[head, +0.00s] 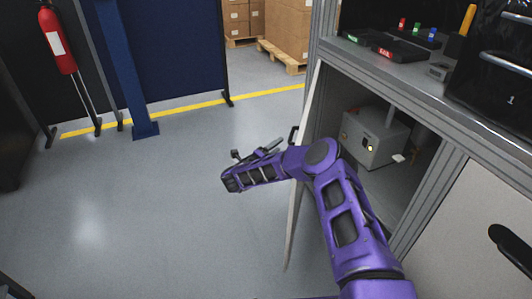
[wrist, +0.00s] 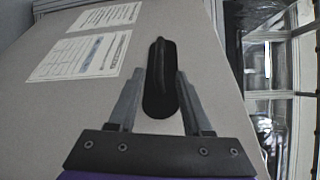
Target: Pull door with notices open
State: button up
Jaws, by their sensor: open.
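The door with notices (head: 291,228) stands swung well out from the cabinet in the head view, seen almost edge-on. In the wrist view its pale face (wrist: 60,120) carries two printed notices (wrist: 85,50) at upper left. The door's black handle (wrist: 163,62) sits in a dark oval recess; in the head view it sticks out on the door's left side (head: 293,135). My gripper (wrist: 157,86) is open, with its two fingers on either side of the handle's lower part. Whether they touch it cannot be told. In the head view the gripper is small and dark beside the handle.
The cabinet interior behind the door is exposed and holds a grey box (head: 374,138) with a yellow button. A worktop (head: 425,75) above bears small trays and coloured parts. Another closed panel with a black handle (head: 511,247) is at lower right. The floor (head: 150,220) left of the door is clear.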

jog(key=v, duration=0.6)
jog(key=shift+s, duration=0.15)
jog(key=shift+a, duration=0.1)
